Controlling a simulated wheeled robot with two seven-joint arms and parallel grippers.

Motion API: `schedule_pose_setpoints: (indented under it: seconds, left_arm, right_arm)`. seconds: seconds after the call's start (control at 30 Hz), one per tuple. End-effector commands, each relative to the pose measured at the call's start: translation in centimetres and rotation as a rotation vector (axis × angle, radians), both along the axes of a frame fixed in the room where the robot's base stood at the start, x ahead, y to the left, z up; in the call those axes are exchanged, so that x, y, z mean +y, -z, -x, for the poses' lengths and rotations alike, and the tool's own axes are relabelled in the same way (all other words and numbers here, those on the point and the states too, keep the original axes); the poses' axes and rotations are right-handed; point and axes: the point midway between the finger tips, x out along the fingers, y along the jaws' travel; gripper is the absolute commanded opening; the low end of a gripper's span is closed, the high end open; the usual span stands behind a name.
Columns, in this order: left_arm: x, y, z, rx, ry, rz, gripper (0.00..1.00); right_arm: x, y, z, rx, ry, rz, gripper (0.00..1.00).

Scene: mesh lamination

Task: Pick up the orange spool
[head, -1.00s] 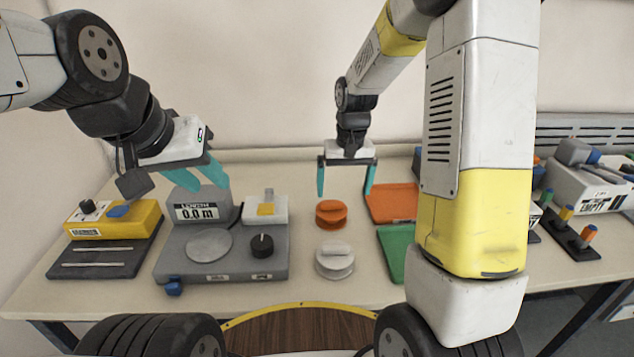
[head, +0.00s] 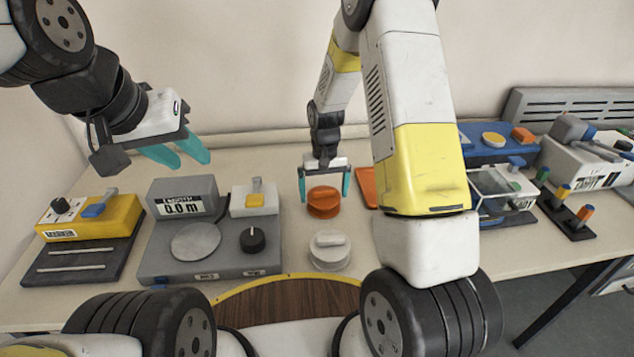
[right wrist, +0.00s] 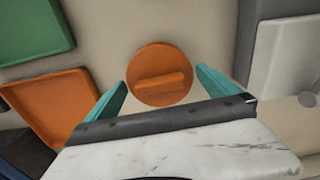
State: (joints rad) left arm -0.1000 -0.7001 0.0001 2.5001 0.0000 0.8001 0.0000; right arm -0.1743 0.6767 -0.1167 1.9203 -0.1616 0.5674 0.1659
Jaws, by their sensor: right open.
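The orange spool (head: 323,202) stands on the table behind a white spool (head: 329,251). In the right wrist view the orange spool (right wrist: 160,76) shows its round top with a raised bar, lying between and a little beyond the fingertips. My right gripper (head: 324,188) is open, its two teal fingers on either side of the orange spool in the head view. It is empty; I cannot tell how far above the table the fingertips are. My left gripper (head: 180,156) hangs above the back left of the table, its teal fingers apart and empty.
A grey machine with a length display (head: 180,208) and a yellow device (head: 90,218) stand to the left. An orange tray (right wrist: 50,107) and a green tray (right wrist: 32,30) lie beside the spools. A blue tray (head: 484,154) and a white printer-like box (head: 590,160) are on the right.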

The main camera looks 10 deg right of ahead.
Motion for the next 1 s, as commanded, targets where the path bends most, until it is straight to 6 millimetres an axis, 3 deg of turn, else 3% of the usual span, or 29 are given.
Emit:
schedule_pose_setpoints:
  seconds: [0.27, 0.53, 0.8, 1.0]
  left_arm:
    - [0.0, 0.0, 0.0, 0.000, 0.000, 0.000, 0.36]
    - [0.0, 0.0, 0.0, 0.000, 0.000, 0.000, 0.36]
    - [0.0, 0.0, 0.0, 0.000, 0.000, 0.000, 0.36]
    - [0.0, 0.0, 0.0, 0.000, 0.000, 0.000, 0.36]
  right_arm:
    - [0.0, 0.3, 0.0, -0.001, 0.000, 0.000, 0.98]
    - [0.0, 0.3, 0.0, -0.001, 0.000, 0.000, 0.46]
    - [0.0, -0.1, -0.1, -0.002, 0.000, 0.000, 0.46]
    - [0.0, -3.3, -0.1, -0.006, 0.000, -0.001, 0.46]
